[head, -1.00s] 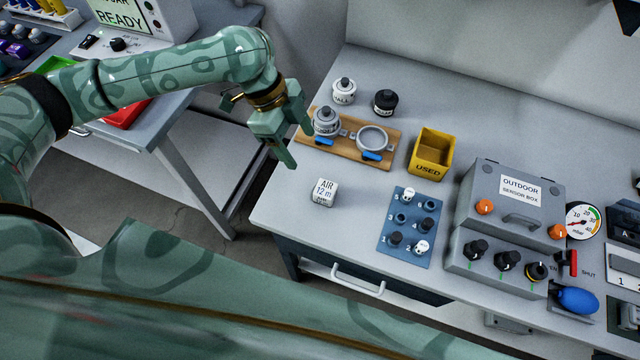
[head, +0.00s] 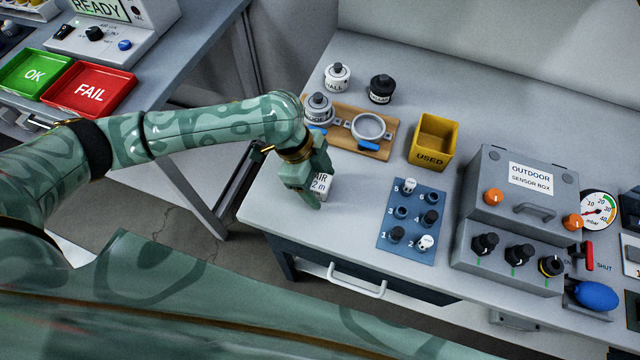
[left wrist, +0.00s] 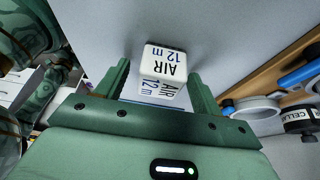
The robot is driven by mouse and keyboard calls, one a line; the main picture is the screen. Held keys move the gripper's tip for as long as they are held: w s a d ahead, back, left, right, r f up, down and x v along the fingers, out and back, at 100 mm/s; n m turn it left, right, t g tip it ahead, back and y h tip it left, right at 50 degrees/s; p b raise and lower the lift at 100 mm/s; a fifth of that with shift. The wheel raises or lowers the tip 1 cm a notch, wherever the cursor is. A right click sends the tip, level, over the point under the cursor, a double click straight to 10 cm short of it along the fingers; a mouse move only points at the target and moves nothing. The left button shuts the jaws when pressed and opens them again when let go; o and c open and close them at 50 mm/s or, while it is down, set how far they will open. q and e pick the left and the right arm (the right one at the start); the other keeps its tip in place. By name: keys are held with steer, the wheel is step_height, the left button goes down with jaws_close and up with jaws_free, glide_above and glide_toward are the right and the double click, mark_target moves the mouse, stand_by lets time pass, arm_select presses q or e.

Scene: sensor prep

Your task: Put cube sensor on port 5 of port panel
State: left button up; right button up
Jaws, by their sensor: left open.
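The cube sensor, a white cube marked "AIR 12 m" (head: 321,184), stands on the bench near its left edge, partly hidden by my left gripper (head: 313,188). In the left wrist view the cube (left wrist: 163,62) shows between the two open fingers (left wrist: 158,88), with gaps on both sides. The blue port panel (head: 414,224) lies to the right of the cube. Port 5, at its top left, bears a small white piece (head: 409,186). Port 2 bears another white piece (head: 425,243). Dark pieces show at ports 1 and 4. My right gripper is not in view.
Behind the gripper is a wooden board (head: 345,142) with a grey lidded pot and a ring. A yellow USED bin (head: 434,140) and a grey sensor box (head: 515,205) stand further right. Bench between cube and panel is clear.

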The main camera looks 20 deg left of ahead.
arm_select(q)
steer(key=c, duration=1.2)
steer(key=shift+o, duration=0.2)
steer(key=shift+r, duration=0.15)
